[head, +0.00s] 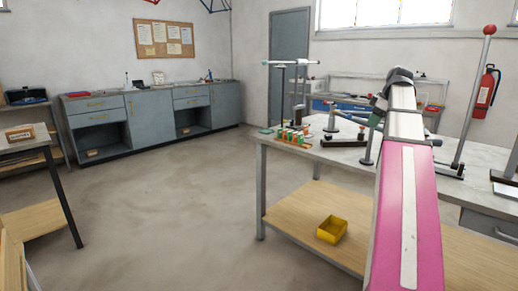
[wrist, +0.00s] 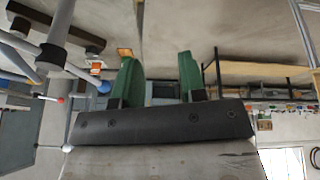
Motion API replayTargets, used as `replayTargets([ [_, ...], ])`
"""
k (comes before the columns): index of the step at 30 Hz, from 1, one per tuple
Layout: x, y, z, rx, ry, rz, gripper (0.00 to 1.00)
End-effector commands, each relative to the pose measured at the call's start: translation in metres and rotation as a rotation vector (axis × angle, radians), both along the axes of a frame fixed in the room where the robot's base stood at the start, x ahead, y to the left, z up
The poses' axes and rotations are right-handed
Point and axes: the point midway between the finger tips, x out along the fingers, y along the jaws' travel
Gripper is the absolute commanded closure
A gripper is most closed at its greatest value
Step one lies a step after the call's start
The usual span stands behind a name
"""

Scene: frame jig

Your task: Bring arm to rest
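My arm (head: 408,210), pink and white with dark joints, reaches forward from the lower right of the head view and passes over the grey-topped workbench (head: 340,158). Its far end folds near a dark joint, and my gripper is hard to make out there. In the wrist view my gripper (wrist: 157,72) shows two green fingers standing well apart, with nothing held between them. The wrist picture appears upside down, with the floor at the top.
Small orange and green parts (head: 292,136) and metal stands lie on the bench. A yellow bin (head: 332,229) sits on its lower shelf. A tall post with a red ball (head: 489,30) rises right of my arm. Grey cabinets (head: 150,115) line the back wall. The floor at left centre is clear.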

Motion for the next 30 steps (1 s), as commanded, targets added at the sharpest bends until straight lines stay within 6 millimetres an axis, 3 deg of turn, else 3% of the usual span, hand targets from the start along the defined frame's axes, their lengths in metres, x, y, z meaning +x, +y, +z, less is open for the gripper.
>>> replayTargets([
  [5,0.005,0.022,-0.052,0.014,0.053,-0.086,0.62],
  [16,0.004,0.087,-0.197,0.022,0.199,-0.355,0.62],
  [23,-0.012,0.129,-0.279,0.005,0.271,-0.515,0.62],
  [30,-0.042,0.170,-0.357,-0.024,0.332,-0.676,0.62],
])
